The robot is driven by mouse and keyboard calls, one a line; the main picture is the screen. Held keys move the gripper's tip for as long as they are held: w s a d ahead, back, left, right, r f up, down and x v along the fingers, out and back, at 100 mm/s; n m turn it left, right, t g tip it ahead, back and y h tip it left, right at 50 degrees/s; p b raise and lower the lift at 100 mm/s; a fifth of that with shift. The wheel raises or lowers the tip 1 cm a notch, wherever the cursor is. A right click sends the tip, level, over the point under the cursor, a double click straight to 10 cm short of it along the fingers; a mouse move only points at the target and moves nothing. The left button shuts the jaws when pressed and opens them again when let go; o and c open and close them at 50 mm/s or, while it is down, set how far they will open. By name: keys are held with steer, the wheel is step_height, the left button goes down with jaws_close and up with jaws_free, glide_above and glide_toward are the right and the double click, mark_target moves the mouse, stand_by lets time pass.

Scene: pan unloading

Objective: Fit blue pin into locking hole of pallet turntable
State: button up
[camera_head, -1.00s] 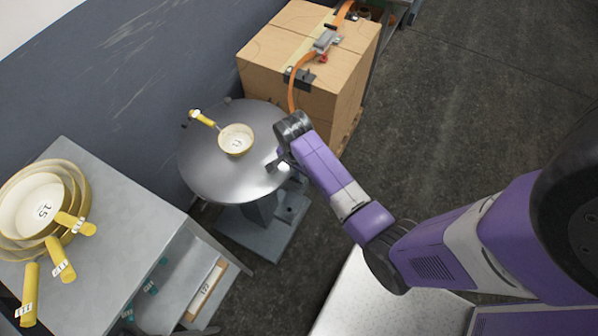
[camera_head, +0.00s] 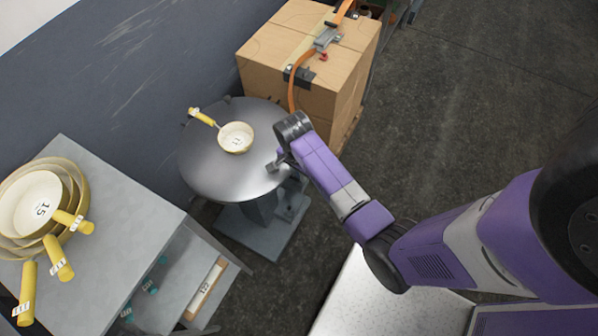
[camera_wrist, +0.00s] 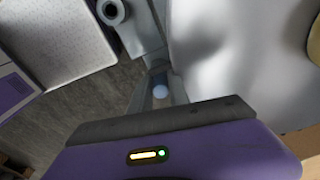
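The pallet turntable (camera_head: 215,175) is a round grey metal disc on a pedestal. Its pale surface fills the upper right of the wrist view (camera_wrist: 240,60). My gripper (camera_head: 277,164) is at the disc's right rim. In the wrist view my gripper (camera_wrist: 160,78) has its two grey fingers around a small pale-blue round end, the blue pin (camera_wrist: 160,91), which fills most of the gap between them. The pin's lower part and the locking hole are hidden, so I cannot tell how deep the pin sits.
A small yellow-handled pan (camera_head: 236,138) sits on the turntable. Nested pans (camera_head: 32,205) stand on a grey table (camera_head: 105,215) at the left. A strapped cardboard box (camera_head: 290,55) stands behind the turntable, close to my wrist. Dark floor (camera_head: 480,110) is open at the right.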

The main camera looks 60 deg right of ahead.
steer(key=o, duration=0.3)
steer(key=shift+w, duration=0.1)
steer(key=shift+w+r, duration=0.1)
steer(key=shift+r, duration=0.05)
steer(key=r, duration=0.7)
steer(key=shift+a, duration=0.25)
steer(key=shift+s+r, duration=0.2)
steer(key=shift+r, duration=0.1)
